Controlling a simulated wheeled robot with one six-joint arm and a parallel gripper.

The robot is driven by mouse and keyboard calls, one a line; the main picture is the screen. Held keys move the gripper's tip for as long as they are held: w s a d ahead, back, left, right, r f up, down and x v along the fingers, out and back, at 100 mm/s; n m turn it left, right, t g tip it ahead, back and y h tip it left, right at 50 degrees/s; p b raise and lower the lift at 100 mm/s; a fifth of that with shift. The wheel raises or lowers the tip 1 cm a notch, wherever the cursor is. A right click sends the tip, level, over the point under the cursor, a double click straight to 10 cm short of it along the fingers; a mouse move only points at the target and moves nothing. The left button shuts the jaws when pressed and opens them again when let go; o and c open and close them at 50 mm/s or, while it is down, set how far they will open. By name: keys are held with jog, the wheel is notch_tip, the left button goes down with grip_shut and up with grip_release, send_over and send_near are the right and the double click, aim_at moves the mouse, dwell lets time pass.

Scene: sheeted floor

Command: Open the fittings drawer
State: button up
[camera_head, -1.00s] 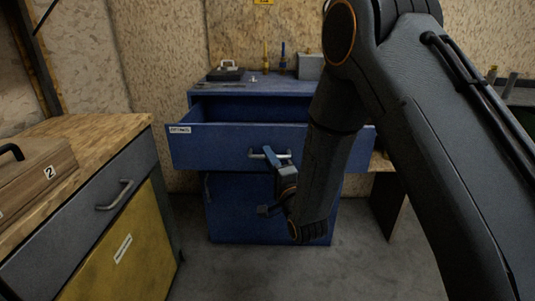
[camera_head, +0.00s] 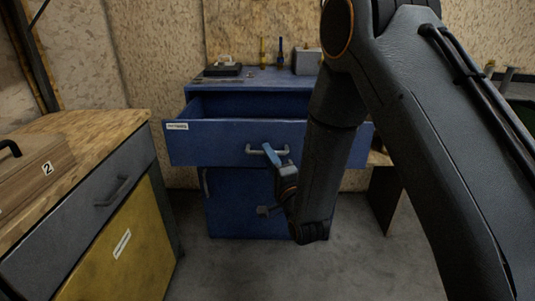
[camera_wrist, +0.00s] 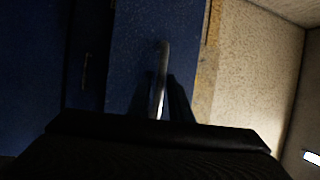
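The blue fittings drawer (camera_head: 215,143), with a white label at its upper left corner, stands pulled out of the blue cabinet, its inside visible behind the front. Its metal bar handle (camera_head: 254,151) is in the middle of the front. My gripper (camera_head: 271,153) is at the handle. In the wrist view the handle (camera_wrist: 161,75) runs between two dark fingers, which stand apart with gaps beside the bar, so the gripper looks open around it. The dark wrist view hides any fine contact.
Below the drawer is a blue cabinet door (camera_head: 235,205). At left stands a wood-topped bench with a grey drawer (camera_head: 80,215) and a yellow door (camera_head: 125,250); a wooden box (camera_head: 30,175) is on top. Small items stand on the cabinet top. Floor in front is clear.

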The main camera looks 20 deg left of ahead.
jog(key=v, duration=0.6)
jog(key=shift+s+d, duration=0.15)
jog(key=shift+d, duration=0.05)
